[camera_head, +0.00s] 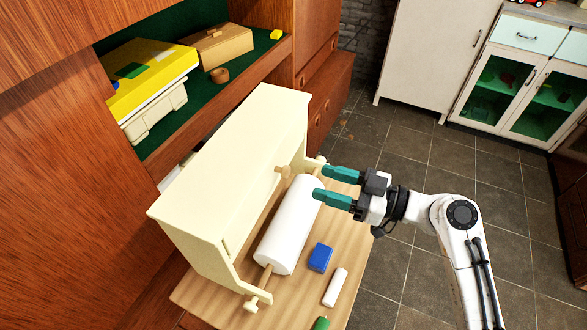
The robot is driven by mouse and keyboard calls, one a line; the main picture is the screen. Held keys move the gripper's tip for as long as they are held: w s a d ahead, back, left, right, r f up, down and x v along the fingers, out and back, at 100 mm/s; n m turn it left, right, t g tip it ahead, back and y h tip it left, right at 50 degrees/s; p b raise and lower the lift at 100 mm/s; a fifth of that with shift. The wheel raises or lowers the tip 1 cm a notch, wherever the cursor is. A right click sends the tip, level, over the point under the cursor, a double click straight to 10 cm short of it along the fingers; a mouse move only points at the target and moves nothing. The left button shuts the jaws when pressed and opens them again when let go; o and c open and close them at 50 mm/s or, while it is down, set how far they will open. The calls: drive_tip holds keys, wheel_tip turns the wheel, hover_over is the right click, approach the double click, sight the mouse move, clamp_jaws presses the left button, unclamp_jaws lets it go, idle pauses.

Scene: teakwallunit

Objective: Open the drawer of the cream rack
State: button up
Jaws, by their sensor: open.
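The cream rack (233,165) stands on a wooden board at the middle of the view. A small wooden knob (283,171) sticks out from its front face, above a white paper roll (290,225) on a wooden rod. The drawer's outline cannot be made out well from this angle. No opening gap shows. My gripper (320,184) comes in from the right with its teal fingers apart and pointing left. It appears empty, near the right end of the roll and to the right of the knob. I cannot tell whether a finger touches the roll.
A blue block (320,257), a white cylinder (335,287) and a green piece (321,323) lie on the board (292,303) in front of the rack. Teak shelves with a yellow-lidded box (150,75) stand behind. Tiled floor (420,165) is clear at right.

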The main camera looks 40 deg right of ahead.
sight(289, 172)
drive_tip(key=p+x, duration=0.2)
drive_tip(key=x, duration=0.6)
drive_tip(key=shift+c, duration=0.5)
clamp_jaws()
